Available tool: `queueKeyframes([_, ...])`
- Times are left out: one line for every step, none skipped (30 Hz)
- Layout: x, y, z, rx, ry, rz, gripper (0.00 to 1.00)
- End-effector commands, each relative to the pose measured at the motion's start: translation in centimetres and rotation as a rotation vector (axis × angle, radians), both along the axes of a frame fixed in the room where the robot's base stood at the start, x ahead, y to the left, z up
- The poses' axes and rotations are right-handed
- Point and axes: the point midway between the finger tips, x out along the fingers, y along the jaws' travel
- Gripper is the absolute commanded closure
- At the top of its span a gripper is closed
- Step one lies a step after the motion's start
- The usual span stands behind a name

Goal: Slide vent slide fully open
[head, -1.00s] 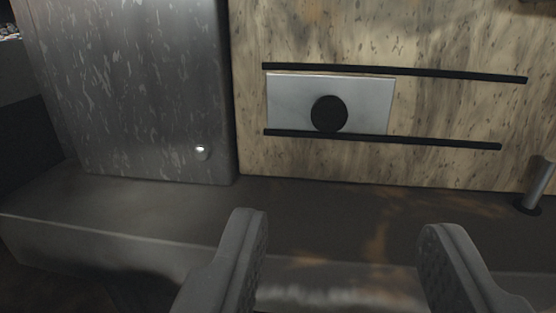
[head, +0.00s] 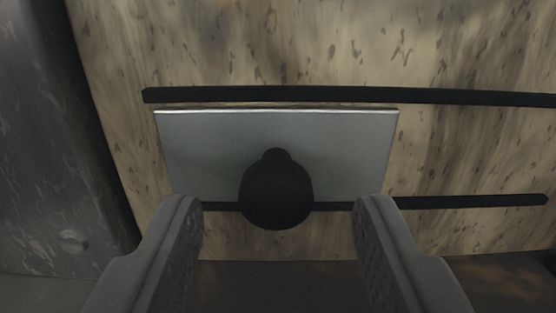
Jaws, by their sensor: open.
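The vent slide is a pale metal plate (head: 200,145) between two dark horizontal rails on a mottled tan panel. It sits at the left end of the rails. A round black knob (head: 276,195) stands out from the plate's middle and overlaps the lower rail in the picture. My gripper (head: 278,205) is open, one finger to the left and one to the right of the knob in the picture. Both fingers look apart from the knob; how far they are from it in depth I cannot tell.
The upper rail (head: 470,97) and the lower rail (head: 470,202) run on to the right of the plate, with bare panel between them. A dark metal block (head: 40,150) with a small round stud (head: 72,240) stands at the left. A dark ledge (head: 270,275) lies below.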

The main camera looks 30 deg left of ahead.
Motion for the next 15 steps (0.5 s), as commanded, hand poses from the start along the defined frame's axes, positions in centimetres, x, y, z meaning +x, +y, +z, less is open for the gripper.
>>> queueKeyframes([0.4, 0.2, -0.1, 0.001, -0.001, 0.0, 0.54])
queueKeyframes([0.7, 0.4, 0.0, 0.001, -0.002, -0.001, 0.54])
queueKeyframes([0.9, 0.5, 0.0, 0.002, -0.003, -0.001, 0.54])
queueKeyframes([1.1, 0.6, 0.0, 0.002, -0.003, -0.001, 0.54])
queueKeyframes([1.2, 0.6, 0.0, 0.002, -0.003, -0.001, 0.54])
queueKeyframes([1.4, 0.7, 0.0, 0.001, -0.002, -0.001, 0.54])
queueKeyframes([1.5, 0.8, -0.1, 0.001, -0.001, -0.001, 0.54])
queueKeyframes([1.5, 0.8, -0.1, 0.001, -0.001, -0.002, 0.54])
queueKeyframes([1.6, 0.9, -0.1, 0.0, 0.0, -0.001, 0.54])
queueKeyframes([1.6, 0.9, -0.1, 0.0, 0.0, -0.001, 0.54])
queueKeyframes([1.7, 0.9, -0.1, 0.0, 0.0, -0.001, 0.54])
queueKeyframes([1.7, 0.9, -0.1, 0.0, 0.0, -0.001, 0.54])
queueKeyframes([1.7, 0.9, -0.1, 0.0, 0.0, -0.001, 0.54])
queueKeyframes([1.7, 0.9, -0.1, -0.001, 0.001, -0.001, 0.54])
queueKeyframes([1.7, 0.9, 0.0, 0.0, 0.0, -0.001, 0.54])
